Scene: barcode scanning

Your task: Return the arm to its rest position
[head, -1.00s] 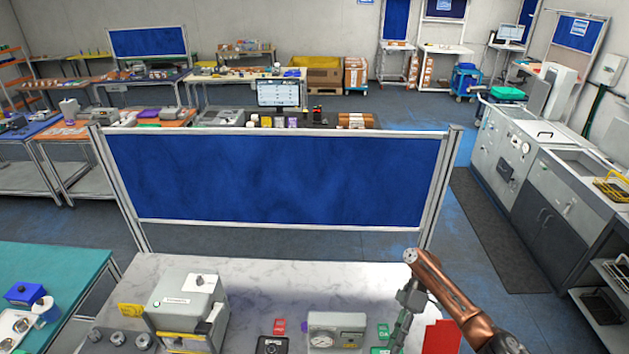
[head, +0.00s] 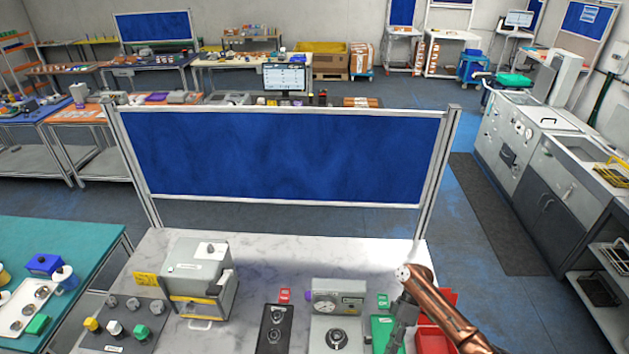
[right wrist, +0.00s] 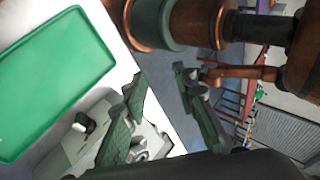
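My right arm (head: 440,308), copper-coloured, comes in from the lower right of the head view. Its dark gripper (head: 397,338) hangs down over the right part of the marble-topped table, by a green tray. In the right wrist view the two fingers of the right gripper (right wrist: 166,118) stand apart, with no object seen held between them. The green tray (right wrist: 58,85) lies at the left of that view, beside the fingers. My left arm and gripper are not in view.
On the table (head: 262,262) stand a grey machine (head: 195,272), a panel with knobs (head: 115,325), a black device (head: 273,330) and a grey gauge unit (head: 337,310). A red bin (head: 440,340) is at the right, partly behind the arm. A blue partition (head: 280,155) stands behind the table.

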